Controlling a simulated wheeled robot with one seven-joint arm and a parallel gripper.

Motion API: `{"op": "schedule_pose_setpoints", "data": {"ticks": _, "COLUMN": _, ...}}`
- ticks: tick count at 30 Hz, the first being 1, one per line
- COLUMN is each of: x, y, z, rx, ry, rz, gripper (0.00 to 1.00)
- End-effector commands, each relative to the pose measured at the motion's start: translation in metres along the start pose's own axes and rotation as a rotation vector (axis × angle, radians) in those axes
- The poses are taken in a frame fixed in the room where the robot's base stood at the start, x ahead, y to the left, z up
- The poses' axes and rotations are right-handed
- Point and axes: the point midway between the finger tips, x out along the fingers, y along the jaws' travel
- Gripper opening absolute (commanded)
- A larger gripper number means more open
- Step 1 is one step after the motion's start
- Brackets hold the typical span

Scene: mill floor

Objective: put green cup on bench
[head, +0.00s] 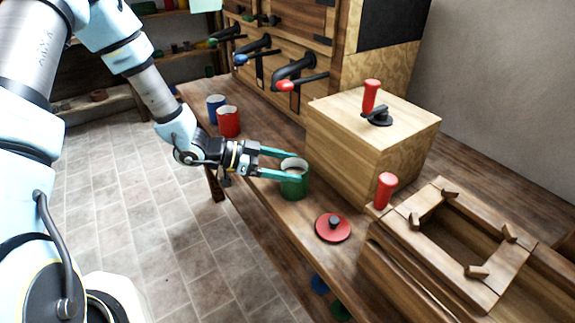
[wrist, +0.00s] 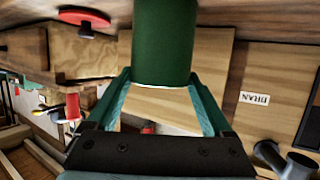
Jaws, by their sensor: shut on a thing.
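The green cup (head: 293,182) is upright between the teal fingers of my gripper (head: 282,164), over the wooden bench (head: 270,212). The fingers are shut on it from the left. In the wrist view the green cup (wrist: 165,42) fills the top middle, between the fingertips of my gripper (wrist: 160,88). The cup's base is close to the bench top; I cannot tell whether it touches. The far side of the cup is hidden.
A blue cup (head: 215,108) and a red cup (head: 229,122) stand further back on the bench. A wooden box (head: 350,150) with a red-handled lever is right of the green cup. A red lid (head: 332,228) lies nearer. Levered spouts (head: 290,70) jut out behind.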

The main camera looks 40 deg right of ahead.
Motion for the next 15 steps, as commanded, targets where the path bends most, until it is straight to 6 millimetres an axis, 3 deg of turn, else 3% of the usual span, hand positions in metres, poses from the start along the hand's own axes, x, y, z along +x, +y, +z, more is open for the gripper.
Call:
{"op": "schedule_pose_setpoints", "data": {"ticks": 2, "x": 0.0014, "y": 0.0000, "z": 0.0032, "rx": 0.000, "ry": 0.001, "rz": 0.000, "gripper": 0.00}}
{"op": "schedule_pose_setpoints", "data": {"ticks": 3, "x": 0.0008, "y": 0.0000, "z": 0.0021, "rx": 0.000, "ry": 0.000, "rz": 0.000, "gripper": 0.90}}
{"op": "schedule_pose_setpoints", "data": {"ticks": 6, "x": 0.0007, "y": 0.0000, "z": 0.0020, "rx": 0.000, "ry": 0.000, "rz": 0.000, "gripper": 1.00}}
{"op": "schedule_pose_setpoints", "data": {"ticks": 15, "x": -0.0009, "y": -0.0001, "z": -0.0024, "rx": 0.000, "ry": 0.000, "rz": 0.000, "gripper": 1.00}}
